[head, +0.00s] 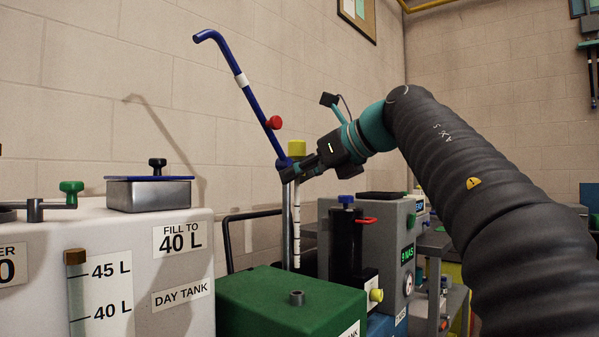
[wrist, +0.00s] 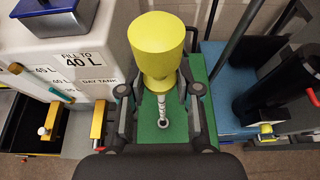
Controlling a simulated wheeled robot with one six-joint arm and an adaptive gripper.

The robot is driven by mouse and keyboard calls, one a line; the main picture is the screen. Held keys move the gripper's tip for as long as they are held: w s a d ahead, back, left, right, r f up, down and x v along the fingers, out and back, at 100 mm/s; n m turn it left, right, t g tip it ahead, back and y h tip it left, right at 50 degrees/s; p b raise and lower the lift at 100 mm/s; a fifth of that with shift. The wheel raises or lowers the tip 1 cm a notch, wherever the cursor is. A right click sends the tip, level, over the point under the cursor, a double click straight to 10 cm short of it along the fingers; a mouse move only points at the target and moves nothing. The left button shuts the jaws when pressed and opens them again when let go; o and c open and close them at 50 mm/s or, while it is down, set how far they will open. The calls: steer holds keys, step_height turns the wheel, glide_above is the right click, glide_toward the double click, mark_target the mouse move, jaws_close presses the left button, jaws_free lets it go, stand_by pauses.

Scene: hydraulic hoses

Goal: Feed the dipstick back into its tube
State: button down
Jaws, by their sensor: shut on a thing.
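The dipstick has a yellow handle (head: 297,148) and a thin white rod with dark bands (head: 297,225). My gripper (head: 290,170) is shut on it just below the handle and holds it upright. In the wrist view the yellow handle (wrist: 156,45) stands between the fingers (wrist: 160,90), and the rod runs down towards the green tank top. A short grey tube collar (head: 296,298) stands on the green tank (head: 270,290). In the head view the rod's lower end shows above the collar, apart from it, near the tank's back edge. I cannot tell the tip's exact height.
A blue pipe (head: 240,80) with a red knob rises on a metal post beside the dipstick. The white day tank (head: 185,255) stands left. A black cylinder (head: 345,245) and a grey unit (head: 390,240) stand close on the right.

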mark_target(297, 204)
steer(key=shift+f+b, duration=1.2)
steer(key=shift+f, duration=0.65)
steer(key=shift+p, duration=0.75)
stand_by(0.3)
